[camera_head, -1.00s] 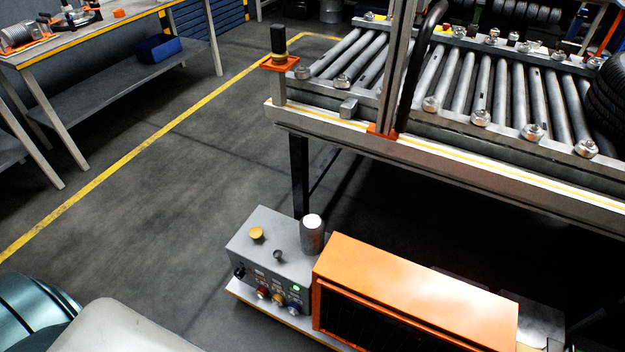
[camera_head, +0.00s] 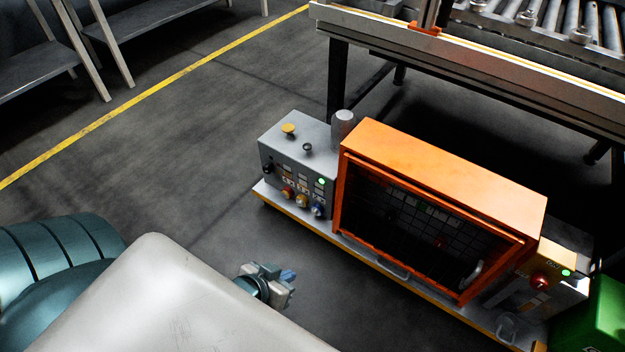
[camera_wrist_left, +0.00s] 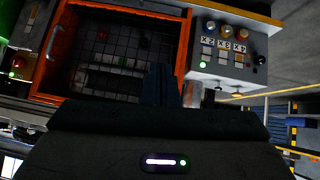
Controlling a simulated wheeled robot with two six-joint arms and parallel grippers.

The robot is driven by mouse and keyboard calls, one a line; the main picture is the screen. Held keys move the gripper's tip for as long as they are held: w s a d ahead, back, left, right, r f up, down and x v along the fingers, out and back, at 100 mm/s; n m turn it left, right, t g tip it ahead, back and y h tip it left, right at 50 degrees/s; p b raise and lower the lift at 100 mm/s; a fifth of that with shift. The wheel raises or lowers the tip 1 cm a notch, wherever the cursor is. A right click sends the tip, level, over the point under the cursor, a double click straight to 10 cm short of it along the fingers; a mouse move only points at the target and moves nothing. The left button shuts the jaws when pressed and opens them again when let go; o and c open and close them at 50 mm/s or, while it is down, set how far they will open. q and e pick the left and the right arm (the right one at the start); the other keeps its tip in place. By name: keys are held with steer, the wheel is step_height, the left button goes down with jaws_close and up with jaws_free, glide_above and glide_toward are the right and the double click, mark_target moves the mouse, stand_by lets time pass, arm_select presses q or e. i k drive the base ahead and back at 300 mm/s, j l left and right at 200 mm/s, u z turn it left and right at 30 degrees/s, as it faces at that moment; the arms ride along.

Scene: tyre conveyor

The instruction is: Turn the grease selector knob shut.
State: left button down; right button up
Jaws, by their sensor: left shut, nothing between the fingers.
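The grey control box (camera_head: 297,165) stands on a low base beside an orange cabinet. In the left wrist view, the fingers (camera_wrist_left: 161,84) show before the cabinet, and the box (camera_wrist_left: 222,57) appears upside down at the upper right. My right gripper is out of view.
The orange cabinet (camera_head: 450,165) has a dark mesh front. The roller conveyor (camera_head: 480,50) stands behind. Open floor lies left of the control box.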

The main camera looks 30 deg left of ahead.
mark_target(268, 168)
steer(key=k+l+u, duration=0.2)
steer(key=u, duration=1.15)
